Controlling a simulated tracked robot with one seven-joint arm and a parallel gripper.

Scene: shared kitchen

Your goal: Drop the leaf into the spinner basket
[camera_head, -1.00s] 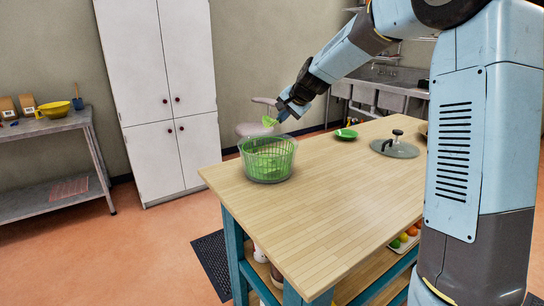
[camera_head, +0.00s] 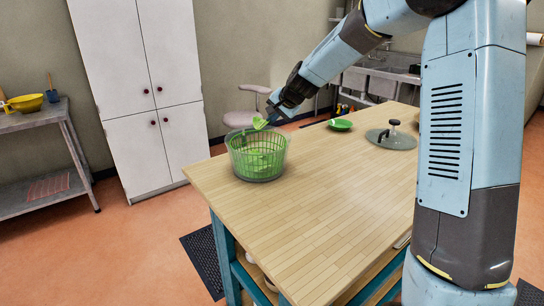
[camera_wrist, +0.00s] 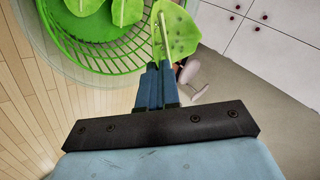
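The green spinner basket (camera_head: 236,152) sits in a clear bowl near the far left corner of the wooden table. Several green leaves (camera_head: 258,160) lie inside it. My gripper (camera_head: 271,119) is just above the basket's far right rim. It is shut on the stem of a spotted green leaf (camera_head: 260,123). In the wrist view the fingers (camera_wrist: 157,84) pinch the pale stem, and the held leaf (camera_wrist: 180,38) hangs beside and partly across the basket's rim (camera_wrist: 138,42). I cannot tell whether the leaf touches the rim.
The wooden table (camera_head: 300,205) has free room in front. A green dish (camera_head: 340,125) and a glass lid with a black knob (camera_head: 391,140) stand farther back. A pale chair (camera_head: 247,112) is behind the table.

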